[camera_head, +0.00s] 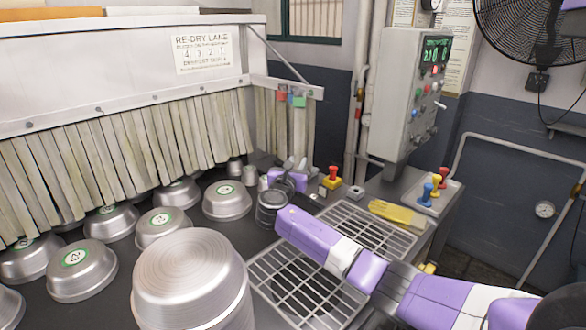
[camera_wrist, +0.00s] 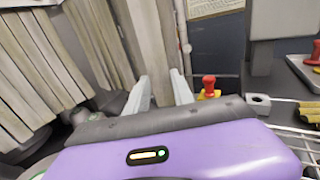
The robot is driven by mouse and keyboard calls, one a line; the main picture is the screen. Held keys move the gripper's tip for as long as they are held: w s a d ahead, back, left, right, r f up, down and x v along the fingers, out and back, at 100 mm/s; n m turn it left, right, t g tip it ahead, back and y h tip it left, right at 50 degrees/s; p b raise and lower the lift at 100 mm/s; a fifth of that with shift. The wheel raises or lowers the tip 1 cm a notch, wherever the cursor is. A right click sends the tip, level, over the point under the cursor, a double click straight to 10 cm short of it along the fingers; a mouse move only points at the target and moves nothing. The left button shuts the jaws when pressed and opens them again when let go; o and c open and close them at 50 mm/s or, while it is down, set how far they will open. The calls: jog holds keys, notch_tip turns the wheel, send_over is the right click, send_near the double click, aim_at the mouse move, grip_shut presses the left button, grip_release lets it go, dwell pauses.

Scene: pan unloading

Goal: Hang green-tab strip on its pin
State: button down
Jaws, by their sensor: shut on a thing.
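The green-tab strip (camera_head: 299,130) is a long pale strip, upright at the right end of the rack's side rail (camera_head: 290,85). Its green tab (camera_head: 299,101) is at rail height, beside a red and a blue tab. My gripper (camera_head: 296,162) is low at the strip's lower part, its pale fingers on either side. In the wrist view my gripper (camera_wrist: 160,92) is shut on the pale strip (camera_wrist: 151,45), which rises out of the top of the picture. The pin is too small to make out, and I cannot tell whether the tab is on it.
Many pale strips (camera_head: 130,145) hang along the rack at left. Upturned metal pans (camera_head: 82,270) and a large metal pot (camera_head: 190,280) stand on the bench. A wire grid (camera_head: 345,225), yellow gloves (camera_head: 397,213) and a red-knobbed yellow stamp (camera_head: 332,180) are at right.

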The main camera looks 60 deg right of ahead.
jog(key=shift+s+d+f+b, duration=0.1)
jog(key=shift+s+d+b, duration=0.15)
jog(key=shift+d, duration=0.65)
jog(key=shift+s+d+f+b, duration=0.1)
jog(key=shift+s+d, duration=0.2)
jog(key=shift+d, duration=0.65)
jog(key=c, duration=1)
grip_release()
jog(key=shift+s, duration=0.1)
